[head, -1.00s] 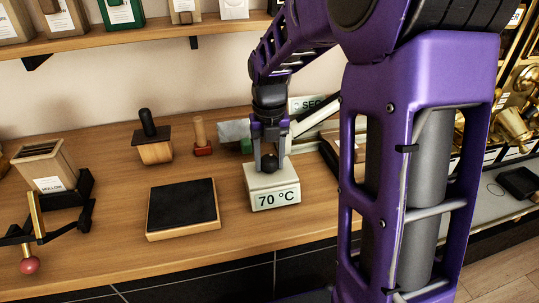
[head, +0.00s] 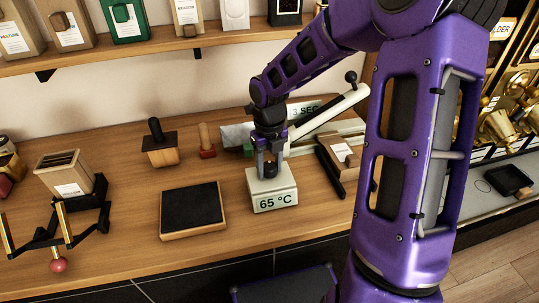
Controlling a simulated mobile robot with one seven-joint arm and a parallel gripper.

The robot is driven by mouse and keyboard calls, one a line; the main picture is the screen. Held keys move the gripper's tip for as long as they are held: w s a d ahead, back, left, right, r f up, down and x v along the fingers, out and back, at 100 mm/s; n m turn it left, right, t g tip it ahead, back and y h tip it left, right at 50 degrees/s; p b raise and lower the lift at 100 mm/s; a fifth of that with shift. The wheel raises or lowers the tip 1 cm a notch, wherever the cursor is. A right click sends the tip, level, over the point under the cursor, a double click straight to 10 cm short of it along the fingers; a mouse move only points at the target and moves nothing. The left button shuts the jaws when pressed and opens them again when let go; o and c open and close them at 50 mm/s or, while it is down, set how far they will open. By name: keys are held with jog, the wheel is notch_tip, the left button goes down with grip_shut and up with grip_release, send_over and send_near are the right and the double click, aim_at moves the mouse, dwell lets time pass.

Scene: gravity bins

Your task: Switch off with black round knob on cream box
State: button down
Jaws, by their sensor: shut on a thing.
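The cream box (head: 286,186) stands on the wooden counter and its front display reads 65 °C. Its black round knob (head: 270,170) sits on the top, largely covered by my gripper. My gripper (head: 269,166) points down from above, with its fingers shut on the knob at its sides. The box is upright.
A black-topped wooden block (head: 191,207) lies left of the box. A tamper-like tool with a black handle (head: 158,145) and a red-based stamp (head: 206,142) stand behind. A white lever (head: 335,109) slants up close to my arm. The counter's front strip is clear.

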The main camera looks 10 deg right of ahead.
aim_at(269, 165)
jog(key=shift+s+f+n, duration=0.15)
jog(key=shift+f+n, duration=0.05)
jog(key=shift+n, duration=1.3)
jog(key=shift+c, duration=2.2)
grip_release()
jog(key=shift+r, duration=0.15)
jog(key=shift+r, duration=2.5)
